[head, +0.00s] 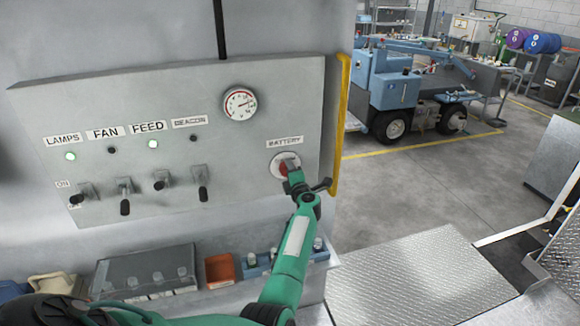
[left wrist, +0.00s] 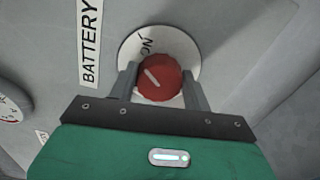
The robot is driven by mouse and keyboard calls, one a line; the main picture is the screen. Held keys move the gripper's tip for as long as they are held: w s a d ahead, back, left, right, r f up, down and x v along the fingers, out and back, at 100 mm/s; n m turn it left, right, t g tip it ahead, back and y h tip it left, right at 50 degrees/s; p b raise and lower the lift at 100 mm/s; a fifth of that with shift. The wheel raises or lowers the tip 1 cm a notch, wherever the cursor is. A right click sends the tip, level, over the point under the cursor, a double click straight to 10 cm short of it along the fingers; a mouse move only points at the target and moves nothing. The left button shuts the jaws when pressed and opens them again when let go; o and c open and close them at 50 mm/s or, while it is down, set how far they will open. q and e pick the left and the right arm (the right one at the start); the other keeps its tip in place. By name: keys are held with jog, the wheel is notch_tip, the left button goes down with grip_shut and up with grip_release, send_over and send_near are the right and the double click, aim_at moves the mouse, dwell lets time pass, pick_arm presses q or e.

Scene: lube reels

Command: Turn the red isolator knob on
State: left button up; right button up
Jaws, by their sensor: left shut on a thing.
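The red isolator knob (left wrist: 160,78) sits on a round white plate (left wrist: 190,40) under the BATTERY label (head: 285,142) at the right of the grey panel. In the left wrist view, the word ON shows on the plate beside the knob. The white mark on the knob is tilted and does not clearly line up with ON. My left gripper (left wrist: 162,88) is shut on the knob, one finger on each side. In the head view the gripper (head: 290,170) covers part of the knob (head: 283,167). My right gripper is not in view.
The panel (head: 235,190) also holds several toggle switches (head: 162,182) and a gauge (head: 239,104). The LAMPS and FEED lights are lit green. A yellow rail (head: 341,125) runs along the panel's right edge. A shelf below holds a grey case (head: 145,270) and an orange bin (head: 219,269).

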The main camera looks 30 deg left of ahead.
pick_arm(q)
jog(key=shift+m+p, duration=0.5)
jog(key=shift+m, duration=0.3)
jog(key=shift+f, duration=0.1)
jog(key=o, duration=1)
jog(key=shift+d, duration=0.1)
